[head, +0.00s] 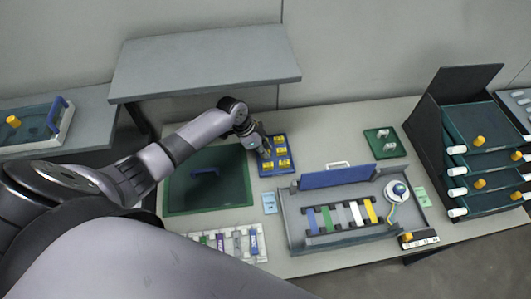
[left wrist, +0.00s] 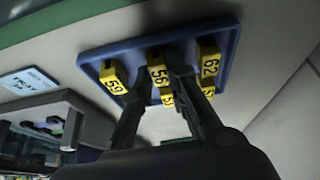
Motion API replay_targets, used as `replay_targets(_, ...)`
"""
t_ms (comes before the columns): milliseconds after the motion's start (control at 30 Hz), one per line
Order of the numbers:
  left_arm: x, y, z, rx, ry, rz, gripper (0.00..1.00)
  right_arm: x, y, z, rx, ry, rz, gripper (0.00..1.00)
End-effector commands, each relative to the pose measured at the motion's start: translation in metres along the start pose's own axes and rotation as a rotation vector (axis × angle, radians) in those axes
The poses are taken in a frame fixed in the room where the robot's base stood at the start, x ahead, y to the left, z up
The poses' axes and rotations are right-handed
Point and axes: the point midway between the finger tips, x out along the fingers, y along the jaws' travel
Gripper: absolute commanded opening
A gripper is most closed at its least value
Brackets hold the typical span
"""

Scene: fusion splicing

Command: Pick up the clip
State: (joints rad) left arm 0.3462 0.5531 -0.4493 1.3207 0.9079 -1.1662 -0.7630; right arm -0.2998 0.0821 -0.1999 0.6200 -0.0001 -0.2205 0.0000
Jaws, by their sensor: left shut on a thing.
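Several yellow clips with black numbers (head: 282,152) sit in a blue tray (head: 291,149) on the table. My left gripper (head: 265,150) reaches down over the left part of this tray and partly hides the clips there. In the left wrist view its two fingers stand on either side of the yellow clip marked 56 (left wrist: 158,74), and the gripper is shut on it. Clip 59 (left wrist: 114,78) is to the left of the fingers and clip 62 (left wrist: 209,66) to the right. Whether the held clip is clear of the tray cannot be told. My right gripper is not in view.
A grey case with a blue lid (head: 338,176) and coloured strips stands in front. A small green tray (head: 385,143) and a dark rack (head: 470,150) are to the right. A raised shelf (head: 205,62) stands behind.

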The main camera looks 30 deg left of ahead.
Motion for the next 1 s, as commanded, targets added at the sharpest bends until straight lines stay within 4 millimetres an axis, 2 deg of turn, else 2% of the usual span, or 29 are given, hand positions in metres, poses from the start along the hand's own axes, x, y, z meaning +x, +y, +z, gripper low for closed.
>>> replay_targets(333,-0.004,-0.001,-0.002,0.0,0.001,-0.002,0.03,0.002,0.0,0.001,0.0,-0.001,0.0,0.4)
replay_targets(633,-0.031,-0.002,-0.013,0.003,0.002,-0.004,0.03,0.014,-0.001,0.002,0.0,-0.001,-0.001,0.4)
replay_targets(867,-0.049,-0.001,0.04,0.0,-0.007,-0.003,0.03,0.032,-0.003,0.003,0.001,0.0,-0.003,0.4)
replay_targets(1000,-0.064,0.0,0.078,-0.001,-0.009,-0.002,0.03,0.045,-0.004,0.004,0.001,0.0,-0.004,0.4)
